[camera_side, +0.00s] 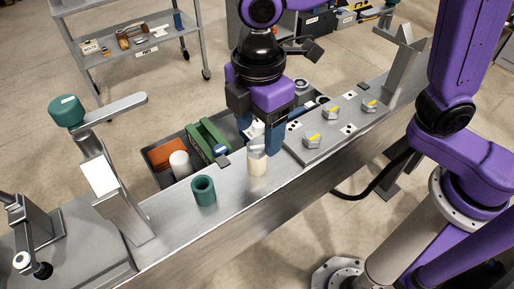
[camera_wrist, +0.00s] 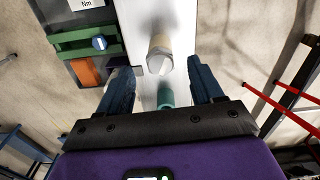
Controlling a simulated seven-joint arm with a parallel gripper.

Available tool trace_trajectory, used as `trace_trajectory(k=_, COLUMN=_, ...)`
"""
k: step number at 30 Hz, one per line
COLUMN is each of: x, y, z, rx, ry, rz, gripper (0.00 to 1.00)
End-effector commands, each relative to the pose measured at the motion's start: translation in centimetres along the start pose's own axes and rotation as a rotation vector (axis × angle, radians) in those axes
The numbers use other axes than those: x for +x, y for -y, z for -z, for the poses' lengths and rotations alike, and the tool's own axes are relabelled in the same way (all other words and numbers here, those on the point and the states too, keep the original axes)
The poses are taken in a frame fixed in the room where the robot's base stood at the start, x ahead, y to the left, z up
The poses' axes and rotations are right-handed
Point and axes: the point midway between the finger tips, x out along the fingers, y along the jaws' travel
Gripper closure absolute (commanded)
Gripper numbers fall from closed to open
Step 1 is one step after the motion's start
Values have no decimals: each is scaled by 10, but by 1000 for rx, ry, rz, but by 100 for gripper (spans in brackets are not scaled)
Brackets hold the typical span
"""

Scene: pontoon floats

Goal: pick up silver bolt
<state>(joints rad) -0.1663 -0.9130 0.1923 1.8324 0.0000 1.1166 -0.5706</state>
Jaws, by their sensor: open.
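A silver hex-headed bolt (camera_side: 257,151) stands upright on a pale cream cylindrical body or holder (camera_side: 257,166) on the metal beam. In the wrist view the bolt (camera_wrist: 159,64) shows between and just beyond the fingertips. My gripper (camera_side: 259,139) points down with its blue fingers apart, close around or just above the bolt head; the side view does not show whether they touch it. In the wrist view my gripper (camera_wrist: 161,72) is open, with nothing clamped between its fingers.
A green hollow cylinder (camera_side: 204,190) stands left of the bolt on the beam (camera_side: 235,187). A raised plate (camera_side: 345,128) with several yellow-marked hex pieces lies to the right.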

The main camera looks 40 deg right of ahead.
Motion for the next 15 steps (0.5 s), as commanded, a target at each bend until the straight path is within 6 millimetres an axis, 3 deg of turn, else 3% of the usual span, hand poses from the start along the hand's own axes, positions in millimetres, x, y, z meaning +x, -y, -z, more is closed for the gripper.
trace_trajectory(k=6, x=28, y=0, z=-2, rx=1, ry=2, rz=1, gripper=34)
trace_trajectory(k=15, x=34, y=0, z=-2, rx=0, ry=0, rz=0, gripper=34)
